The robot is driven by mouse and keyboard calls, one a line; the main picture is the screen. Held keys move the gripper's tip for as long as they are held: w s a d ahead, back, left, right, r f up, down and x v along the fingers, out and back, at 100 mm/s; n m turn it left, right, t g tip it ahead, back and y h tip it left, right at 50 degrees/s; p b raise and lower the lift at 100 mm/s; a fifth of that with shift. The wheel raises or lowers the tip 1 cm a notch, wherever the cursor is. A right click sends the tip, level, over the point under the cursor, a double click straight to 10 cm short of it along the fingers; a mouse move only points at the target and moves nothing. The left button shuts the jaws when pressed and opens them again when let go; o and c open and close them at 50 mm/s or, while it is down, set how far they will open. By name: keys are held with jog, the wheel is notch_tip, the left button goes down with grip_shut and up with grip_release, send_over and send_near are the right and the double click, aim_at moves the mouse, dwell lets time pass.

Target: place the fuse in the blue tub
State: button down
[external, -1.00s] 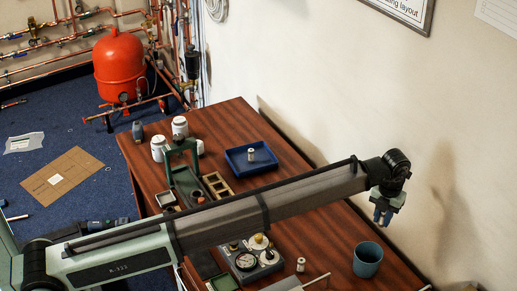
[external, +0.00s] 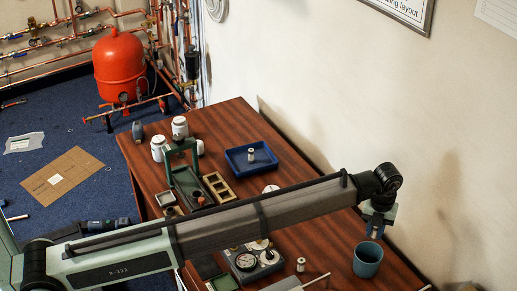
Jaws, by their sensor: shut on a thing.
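The blue tub (external: 367,262) is a round, open, blue-grey container standing upright on the right end of the wooden table. My gripper (external: 374,233) points down just above the tub's rim, over its far right part. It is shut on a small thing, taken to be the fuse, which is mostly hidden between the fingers. I cannot tell whether its lower end is inside the rim. Two similar small pale cylinders stand elsewhere: one in the blue tray (external: 233,169), one on the table (external: 301,265) left of the tub.
A gauge box (external: 252,262) with round dials sits left of the tub, partly under my arm. A thin pale rod lies near the front. White jars (external: 158,149), a green frame (external: 183,165) and a wooden compartment box (external: 218,187) stand farther back. The wall is close on the right.

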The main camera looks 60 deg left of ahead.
aim_at(370, 248)
jog(key=shift+f, duration=4.2)
jog(key=c, duration=0.8)
grip_release()
jog(key=shift+c, duration=0.2)
jog(key=shift+r, duration=3.5)
